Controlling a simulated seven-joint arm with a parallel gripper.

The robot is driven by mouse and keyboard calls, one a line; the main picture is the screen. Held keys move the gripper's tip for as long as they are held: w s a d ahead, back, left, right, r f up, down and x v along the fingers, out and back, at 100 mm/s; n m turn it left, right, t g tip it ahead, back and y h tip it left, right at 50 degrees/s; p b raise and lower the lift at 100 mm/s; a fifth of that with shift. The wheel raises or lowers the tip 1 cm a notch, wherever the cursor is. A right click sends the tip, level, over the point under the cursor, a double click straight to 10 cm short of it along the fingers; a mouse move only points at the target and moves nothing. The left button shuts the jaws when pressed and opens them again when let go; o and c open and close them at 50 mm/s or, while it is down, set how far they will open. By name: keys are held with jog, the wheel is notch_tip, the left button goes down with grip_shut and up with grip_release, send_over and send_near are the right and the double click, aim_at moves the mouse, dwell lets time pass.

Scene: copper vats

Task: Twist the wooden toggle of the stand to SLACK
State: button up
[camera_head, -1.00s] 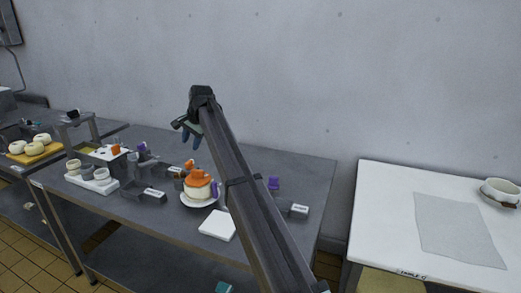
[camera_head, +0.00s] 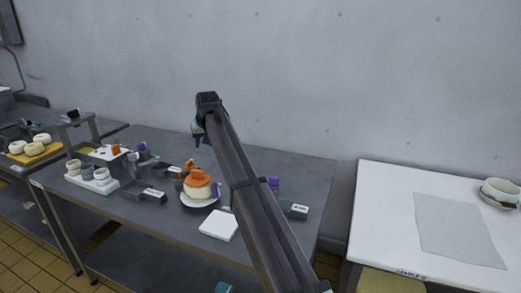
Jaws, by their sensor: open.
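My gripper (camera_head: 197,132) hangs in the air above the back of the grey table, its fingers pointing down and open. Nothing shows between them, though the arm covers part of it. Below it are small grey fixtures: one with a white label (camera_head: 153,194) at left centre and one with a label (camera_head: 300,209) at right, beside a purple part (camera_head: 273,183). The label text is too small to read. I cannot tell which fixture is the stand, and no wooden toggle can be made out. My arm hides some of the table between them.
An orange-topped white cake-like item (camera_head: 199,190) sits on a plate, with a white square (camera_head: 218,225) in front. A white tray of cups (camera_head: 91,183) and a grey frame (camera_head: 80,128) stand left. A white table (camera_head: 385,200) is at right. The table's back right is fairly clear.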

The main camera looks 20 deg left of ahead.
jog(key=w+d+f+h, duration=0.1)
jog(key=w+d+f, duration=0.1)
jog(key=w+d, duration=0.3)
jog(key=w+d+f+t+h, duration=0.1)
jog(key=w+d+f, duration=0.2)
jog(key=d, duration=1)
jog(key=shift+w+d+m, duration=0.15)
jog(key=shift+w+m, duration=0.15)
jog(key=shift+w, duration=1.5)
jog(key=shift+f, duration=0.1)
